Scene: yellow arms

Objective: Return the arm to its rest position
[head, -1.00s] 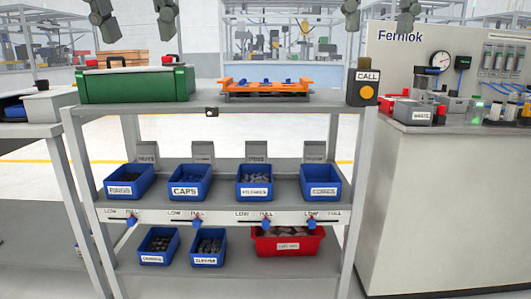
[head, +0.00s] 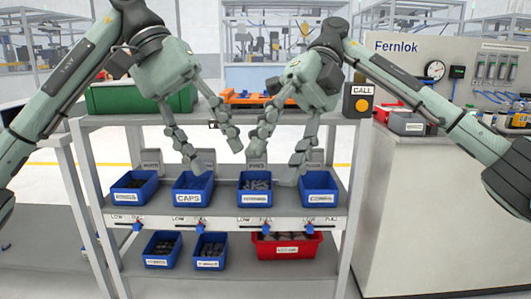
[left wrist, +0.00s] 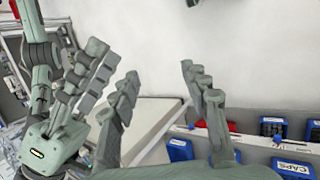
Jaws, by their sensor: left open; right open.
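My left gripper (head: 219,156) hangs in front of the shelf rack, its grey-green fingers spread and empty, pointing down. It overlaps the caps bin in the head view. My right gripper (head: 272,166) is beside it on the right, also spread and empty, in front of the third and fourth bins. The two grippers are close together, with a narrow gap between their inner fingers in the picture. In the left wrist view, the left gripper's fingers (left wrist: 157,82) stand apart with nothing between them. The right gripper's fingers (left wrist: 85,75) show at the left there.
The shelf rack (head: 130,216) holds blue bins such as the caps bin (head: 190,198), and a red bin (head: 288,251). A green case (head: 110,98), an orange tray (head: 236,98) and a call box (head: 358,103) stand on top. A workbench (head: 430,190) stands to the right.

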